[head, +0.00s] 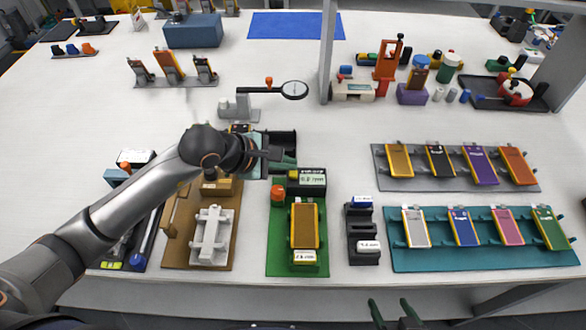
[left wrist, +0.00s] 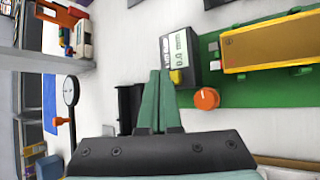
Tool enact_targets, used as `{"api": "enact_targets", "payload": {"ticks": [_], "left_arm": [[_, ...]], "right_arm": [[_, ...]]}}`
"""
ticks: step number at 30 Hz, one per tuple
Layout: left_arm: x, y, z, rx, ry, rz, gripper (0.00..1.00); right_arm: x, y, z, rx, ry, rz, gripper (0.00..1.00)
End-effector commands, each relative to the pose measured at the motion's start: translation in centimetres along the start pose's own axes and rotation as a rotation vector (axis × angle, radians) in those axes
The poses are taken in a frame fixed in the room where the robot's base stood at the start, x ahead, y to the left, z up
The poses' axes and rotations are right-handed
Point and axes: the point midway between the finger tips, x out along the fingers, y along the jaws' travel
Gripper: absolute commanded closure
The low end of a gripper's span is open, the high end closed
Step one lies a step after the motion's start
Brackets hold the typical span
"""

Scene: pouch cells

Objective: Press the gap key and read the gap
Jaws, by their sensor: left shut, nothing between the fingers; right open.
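The green gauge station (head: 283,262) carries a grey display box (head: 313,177), an orange knob (head: 278,193) and a yellow pouch cell (head: 304,226). In the left wrist view the display box (left wrist: 176,48) shows what looks like "0.0 mm". A small yellow key (left wrist: 176,77) sits on its near edge. My left gripper (left wrist: 160,74) is shut and empty, its green fingertips beside the key. I cannot tell whether they touch it. My right gripper (head: 393,308) is open and empty at the bottom edge.
A brown station with a white fixture (head: 210,237) lies left of the green one. A black holder (head: 363,232) stands to the right. A grey tray (head: 453,182) and a teal tray (head: 480,262) hold several cells. A dial gauge (head: 294,90) stands behind.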

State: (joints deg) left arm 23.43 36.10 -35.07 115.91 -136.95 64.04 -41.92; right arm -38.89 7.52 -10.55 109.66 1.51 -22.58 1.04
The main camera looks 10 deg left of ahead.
Motion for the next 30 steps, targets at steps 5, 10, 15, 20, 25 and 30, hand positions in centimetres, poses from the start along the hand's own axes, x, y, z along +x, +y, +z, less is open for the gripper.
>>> {"api": "enact_targets", "payload": {"ticks": [5,10,15,20,25,30], "left_arm": [[-0.2,0.1,0.2,0.0,-0.001,0.0,1.0],[-0.2,0.2,0.2,0.0,-0.001,0.001,1.0],[-0.8,0.6,0.6,0.0,-0.002,0.002,1.0],[-1.9,1.4,1.4,0.0,-0.003,0.002,1.0],[-3.1,2.3,2.3,0.0,-0.002,0.001,1.0],[-3.8,2.7,2.8,0.0,-0.002,0.001,1.0]], "right_arm": [[-0.1,0.0,-0.1,0.0,0.0,0.0,0.19],[-0.1,0.0,-0.1,0.0,0.0,0.0,0.19],[-0.5,0.0,-0.5,0.0,0.0,0.0,0.19],[-1.2,-0.1,-1.3,0.0,0.0,0.0,0.19],[-1.9,-0.1,-2.1,0.0,0.0,0.0,0.19],[-2.2,-0.2,-2.4,0.0,0.0,0.0,0.19]]}}
